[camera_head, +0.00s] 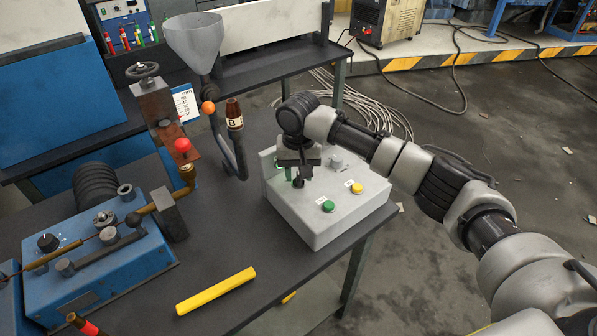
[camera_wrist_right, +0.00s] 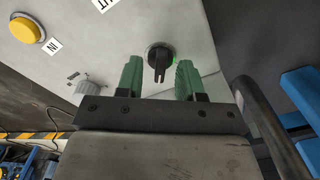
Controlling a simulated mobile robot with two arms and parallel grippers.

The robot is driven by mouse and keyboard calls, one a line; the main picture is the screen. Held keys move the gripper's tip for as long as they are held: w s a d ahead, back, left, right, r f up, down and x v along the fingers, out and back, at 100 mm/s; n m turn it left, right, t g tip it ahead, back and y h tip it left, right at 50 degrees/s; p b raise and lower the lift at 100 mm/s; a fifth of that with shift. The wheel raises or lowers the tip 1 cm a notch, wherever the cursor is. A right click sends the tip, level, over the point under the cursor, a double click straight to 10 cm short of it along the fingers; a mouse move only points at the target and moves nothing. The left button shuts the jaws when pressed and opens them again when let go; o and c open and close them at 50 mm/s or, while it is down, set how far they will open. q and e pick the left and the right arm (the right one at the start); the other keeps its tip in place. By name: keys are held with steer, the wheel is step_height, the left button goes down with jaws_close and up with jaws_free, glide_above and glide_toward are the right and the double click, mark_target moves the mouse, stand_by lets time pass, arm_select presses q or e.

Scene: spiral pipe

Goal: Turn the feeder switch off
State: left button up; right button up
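A light grey control box (camera_head: 315,220) stands on the dark table. The wrist view shows a black rotary switch (camera_wrist_right: 159,58) on its panel, with a small green glow beside it. In the head view the black switch (camera_head: 298,183) is partly hidden under my right gripper (camera_head: 299,174). In the wrist view my right gripper (camera_wrist_right: 158,78) is open, with one green-padded finger on each side of the switch. Gaps show between the fingers and the switch. I cannot tell which piece is labelled as the feeder switch. My left gripper is not in view.
The panel also has a green button (camera_head: 328,206), a yellow button (camera_head: 357,188) and a grey knob (camera_head: 336,161). A blue machine (camera_head: 95,255) and yellow bar (camera_head: 216,290) sit on the table.

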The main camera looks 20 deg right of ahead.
steer(key=shift+f, duration=0.3)
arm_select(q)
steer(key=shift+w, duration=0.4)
arm_select(e)
jaws_close()
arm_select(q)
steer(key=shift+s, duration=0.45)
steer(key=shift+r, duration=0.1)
